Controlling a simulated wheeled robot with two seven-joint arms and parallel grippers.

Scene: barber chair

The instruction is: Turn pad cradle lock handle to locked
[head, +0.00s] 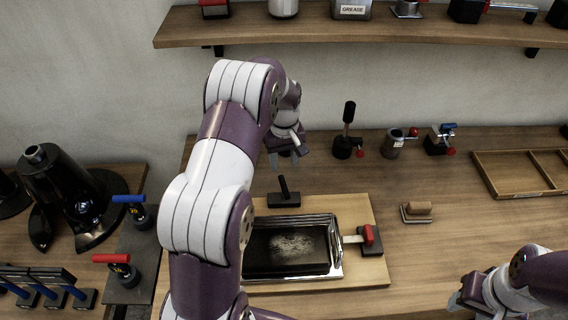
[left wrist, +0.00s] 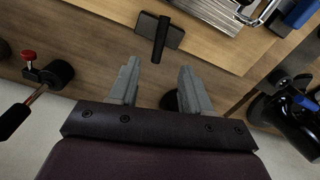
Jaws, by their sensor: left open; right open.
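A metal tray-like cradle (head: 338,262) with a dark, worn pad (head: 290,248) sits on a light wooden board. A black handle (head: 283,185) stands on a dark block behind the cradle. A red-handled clamp (head: 368,236) is at the cradle's right side. No label shows which of these is the lock handle. My left gripper (head: 286,150) is open and empty, behind and above the black handle. In the left wrist view, the black handle (left wrist: 160,38) appears beyond the open fingertips (left wrist: 158,75), apart from them. My right gripper (head: 458,300) is open at the lower right.
Behind the board stand a black-handled clamp with a red knob (head: 348,140), a grey cup-like fixture (head: 393,146) and a blue-handled fixture (head: 440,138). A brush-like block (head: 417,210) lies right of the board. Red-handled (head: 118,268) and blue-handled (head: 135,208) fixtures stand left.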

